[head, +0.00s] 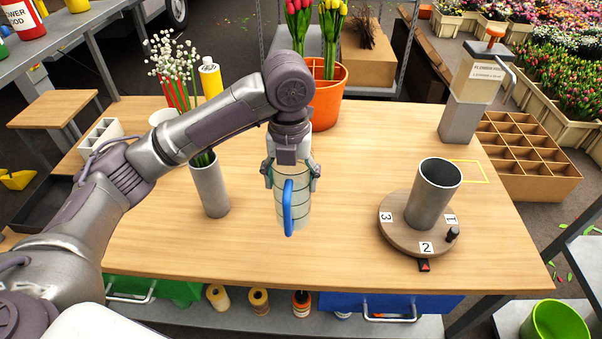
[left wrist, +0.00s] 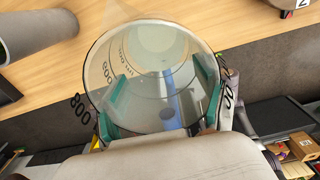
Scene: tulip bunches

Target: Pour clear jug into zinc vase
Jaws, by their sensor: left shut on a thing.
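The clear jug (head: 294,212) has dark ring markings and a blue handle (head: 288,208). My left gripper (head: 290,176) is shut on it from above, near the middle of the table. The jug looks upright; I cannot tell whether its base touches the table. In the left wrist view the round clear jug (left wrist: 155,75) sits between green finger pads, with number marks on its wall. The zinc vase (head: 433,195) stands empty-looking on a round wooden turntable (head: 400,238) to the right, apart from the jug. My right gripper is not in view.
A grey vase (head: 210,188) with white flowers stands left of the jug. An orange pot (head: 326,100) of tulips is behind it. A dispenser (head: 470,85) stands at the back right. The table (head: 335,230) between jug and turntable is clear.

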